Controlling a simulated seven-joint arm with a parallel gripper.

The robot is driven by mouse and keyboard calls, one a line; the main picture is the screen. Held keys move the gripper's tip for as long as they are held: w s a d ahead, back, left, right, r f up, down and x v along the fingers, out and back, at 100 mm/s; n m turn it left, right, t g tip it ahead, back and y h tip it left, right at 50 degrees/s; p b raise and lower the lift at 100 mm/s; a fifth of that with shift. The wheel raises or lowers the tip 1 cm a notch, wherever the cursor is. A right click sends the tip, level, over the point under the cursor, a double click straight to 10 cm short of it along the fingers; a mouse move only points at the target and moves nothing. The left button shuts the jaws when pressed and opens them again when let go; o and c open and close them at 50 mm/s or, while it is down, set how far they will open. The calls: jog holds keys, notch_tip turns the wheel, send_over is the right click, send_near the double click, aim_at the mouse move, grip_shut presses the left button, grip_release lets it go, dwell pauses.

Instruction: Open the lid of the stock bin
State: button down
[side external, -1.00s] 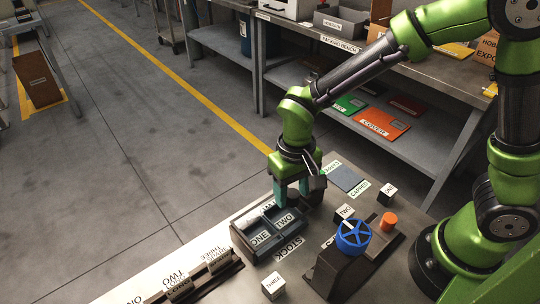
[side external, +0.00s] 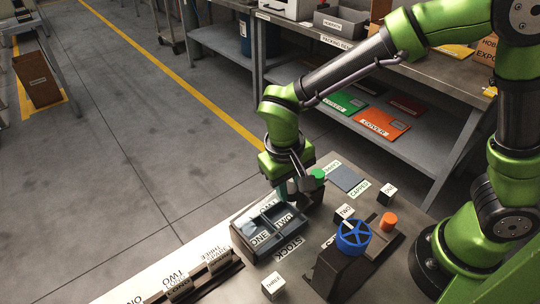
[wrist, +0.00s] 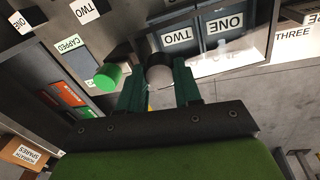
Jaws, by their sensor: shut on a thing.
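The stock bin (side external: 285,239) is a dark grey box on the table, with compartments labelled ONE and TWO. In the wrist view the bin (wrist: 208,27) is at the top, right of centre. A clear, pale-edged lid (wrist: 232,64) seems to lie across it in that view, its near edge running to my fingers. My gripper (side external: 280,190) is at the bin's back edge, and its teal fingers show in the wrist view (wrist: 160,88). It is shut, apparently on the lid's edge; the grip itself is mostly hidden. How far the lid is raised I cannot tell.
A green-capped part (side external: 318,174) stands close right of my gripper, with a dark cylinder (wrist: 158,68) beside it. A label rack (side external: 190,281) is at front left.

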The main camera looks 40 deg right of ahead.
jog(key=a+r+h, duration=0.7)
jog(key=a+h, duration=0.3)
jog(key=shift+a+r+h, duration=0.15)
jog(key=shift+r+h, duration=0.1)
jog(key=shift+h, duration=0.15)
dwell(0.4)
jog(key=c, duration=0.8)
grip_release()
